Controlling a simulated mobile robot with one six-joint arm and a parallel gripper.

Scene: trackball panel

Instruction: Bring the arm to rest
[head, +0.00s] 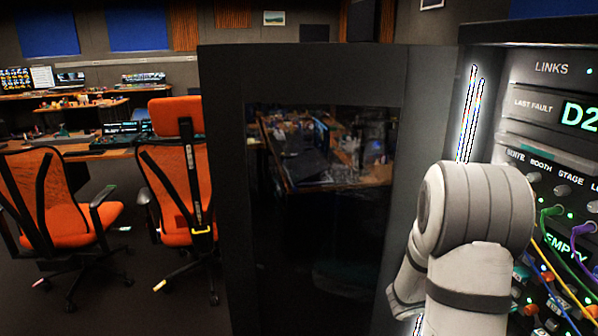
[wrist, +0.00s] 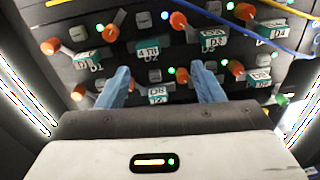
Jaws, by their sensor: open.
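My arm (head: 475,215) rises in front of the rack panel at the right of the head view; my gripper is hidden there behind the arm links. In the wrist view my gripper (wrist: 163,88) shows two blue fingers spread apart, with nothing between them. The fingers point at a dark panel with orange knobs (wrist: 178,20) and small labels such as D1, D2 and D4. The fingertips overlap the lower row of knobs in the picture; I cannot tell whether they touch the panel.
A rack panel (head: 545,103) with screens, LINKS and LAST FAULT labels, and coloured cables (head: 553,240) stands at the right. A dark cabinet door with a glass pane (head: 320,200) stands open beside it. Orange chairs (head: 178,180) and desks are at the left.

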